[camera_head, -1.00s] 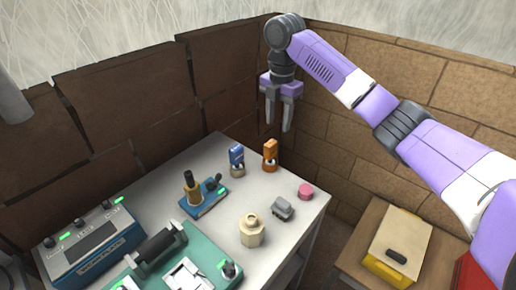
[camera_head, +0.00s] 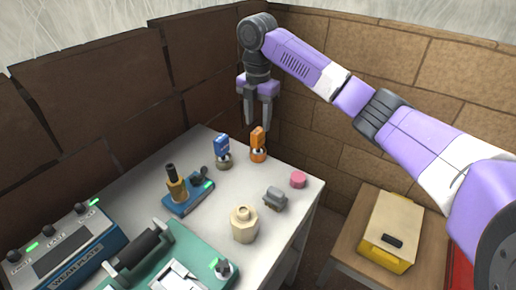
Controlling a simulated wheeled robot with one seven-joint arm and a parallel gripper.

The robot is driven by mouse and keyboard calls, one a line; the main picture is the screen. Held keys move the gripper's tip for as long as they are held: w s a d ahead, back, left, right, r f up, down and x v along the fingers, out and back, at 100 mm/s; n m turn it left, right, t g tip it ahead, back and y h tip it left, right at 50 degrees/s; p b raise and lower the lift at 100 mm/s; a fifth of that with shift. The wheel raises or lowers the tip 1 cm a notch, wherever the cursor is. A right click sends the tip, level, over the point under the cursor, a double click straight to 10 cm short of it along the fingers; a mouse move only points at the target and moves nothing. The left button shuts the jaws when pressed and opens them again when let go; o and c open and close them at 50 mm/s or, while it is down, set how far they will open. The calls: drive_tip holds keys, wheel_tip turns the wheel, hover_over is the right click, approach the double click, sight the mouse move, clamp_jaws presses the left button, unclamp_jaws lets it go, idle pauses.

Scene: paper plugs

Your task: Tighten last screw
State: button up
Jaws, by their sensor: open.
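My gripper (camera_head: 259,119) hangs open and empty, fingers pointing down, above the far corner of the white table (camera_head: 281,224). Just below it in the picture stands an orange-topped piece (camera_head: 258,139) with a dark orange base. A blue-topped piece (camera_head: 222,147) on a grey-brown base stands left of it. A green device (camera_head: 186,243) with a black handle lies at the near edge of the table, with a dark knob-like part (camera_head: 222,267) at its right corner. I cannot tell which part is the last screw.
A blue stand with a brass-and-black upright (camera_head: 177,189), a beige knobbed jar (camera_head: 244,223), a grey block (camera_head: 275,198) and a pink disc (camera_head: 298,180) stand on the table. A blue console (camera_head: 64,247) is at left. A yellow case (camera_head: 393,229) sits on a wooden table right. Brick walls close the back.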

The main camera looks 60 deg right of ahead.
sight(258, 130)
drive_tip(key=shift+f, duration=0.1)
idle(0.3)
drive_tip(key=shift+f+b, duration=0.5)
drive_tip(key=shift+f, duration=1.4)
clamp_jaws()
drive_tip(key=shift+r, duration=0.2)
idle(0.7)
drive_tip(key=shift+r+p, duration=3.1)
drive_tip(key=shift+r, duration=0.3)
